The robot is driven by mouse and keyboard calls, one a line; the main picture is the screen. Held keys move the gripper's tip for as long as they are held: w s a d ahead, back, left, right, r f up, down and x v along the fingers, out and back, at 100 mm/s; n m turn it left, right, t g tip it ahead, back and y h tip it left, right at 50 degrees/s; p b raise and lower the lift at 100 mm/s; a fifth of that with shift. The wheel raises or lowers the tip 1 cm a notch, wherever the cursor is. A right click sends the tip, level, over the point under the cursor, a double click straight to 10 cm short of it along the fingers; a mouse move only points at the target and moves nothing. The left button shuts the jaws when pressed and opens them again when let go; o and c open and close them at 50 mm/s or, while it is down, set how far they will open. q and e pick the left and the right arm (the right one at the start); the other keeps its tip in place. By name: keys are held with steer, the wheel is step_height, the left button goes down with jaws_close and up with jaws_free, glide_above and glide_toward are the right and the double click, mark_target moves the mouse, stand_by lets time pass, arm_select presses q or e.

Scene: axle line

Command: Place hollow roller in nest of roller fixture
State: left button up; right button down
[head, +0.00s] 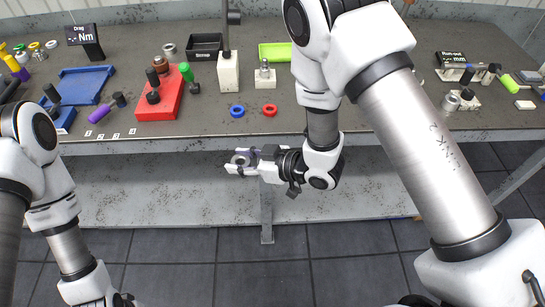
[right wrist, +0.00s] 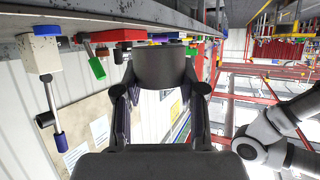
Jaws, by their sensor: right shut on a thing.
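The hollow roller (right wrist: 160,67) is a dark grey cylinder held between the two fingers of my right gripper in the right wrist view. In the head view my right gripper (head: 243,164) shows in front of the bench's front edge, and the roller's round end (head: 239,159) shows between the fingers. It is apart from the bench. I cannot tell for sure which item is the roller fixture; a small white block with a silver cylinder (head: 265,76) stands on the bench beyond the gripper. My left arm is at the lower left, its gripper out of sight.
Blue (head: 237,111) and red (head: 269,110) rings lie near the bench's front edge. A tall white block with a post (head: 228,72) stands behind them. A red block (head: 160,103) and blue tray (head: 80,85) are left. A run-out station (head: 453,59) is right.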

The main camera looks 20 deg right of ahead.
steer(key=n+g+y, duration=0.1)
steer(key=n+g, duration=0.1)
steer(key=n+g+y, duration=0.1)
steer(key=n+g, duration=0.1)
steer(key=g, duration=0.1)
steer(key=r+n+g+y, duration=0.1)
steer(key=n+g, duration=0.1)
steer(key=n, duration=0.1)
steer(key=shift+s+a+g, duration=0.2)
steer(key=shift+s+g, duration=0.1)
steer(key=shift+s, duration=0.1)
steer(key=shift+s+a+f, duration=0.15)
steer(key=shift+s+a, duration=0.05)
steer(key=shift+s, duration=0.1)
steer(key=w+m+t, duration=0.1)
steer(key=m+t, duration=0.1)
steer(key=w+a+f+m+t+h, duration=0.1)
steer(key=w+m+t, duration=0.1)
steer(key=shift+a+f, duration=0.15)
steer(key=shift+a, duration=0.05)
steer(key=w+d+f+m+t+h, duration=0.1)
steer(key=w+d+m+t+h, duration=0.25)
steer(key=d+m+h, duration=0.35)
steer(key=w+d+m+t+h, duration=0.3)
steer(key=d+m+t+h, duration=0.25)
steer(key=d, duration=0.35)
steer(key=s+f, duration=0.2)
steer(key=s, duration=0.6)
steer(key=shift+f+g, duration=0.3)
steer(key=shift+f, duration=0.05)
